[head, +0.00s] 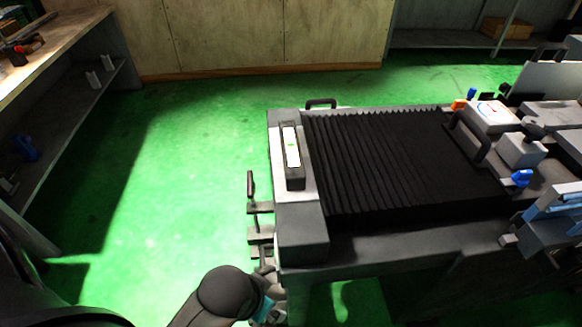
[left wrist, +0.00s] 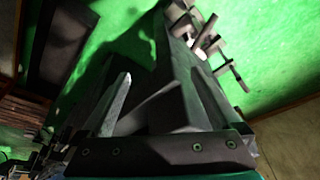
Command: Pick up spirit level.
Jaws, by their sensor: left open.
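The spirit level (head: 292,152) is a dark bar with a white face and a small green vial. It lies lengthwise on the grey left end of the grinder (head: 302,235) in the head view. My left gripper (head: 268,296) is low at the bottom of the head view, beside the near left corner of the grinder and below its top. It is apart from the level and partly hidden by my arm. In the left wrist view its open fingers (left wrist: 145,100) show close to dark machine parts. I cannot make out the level there. My right gripper is not in view.
Black ridged bellows (head: 390,165) cover the grinder's top right of the level. Levers and brackets (head: 258,220) stick out from its left side. A workbench (head: 50,45) with a shelf stands at the left. Green floor (head: 190,160) between them is clear.

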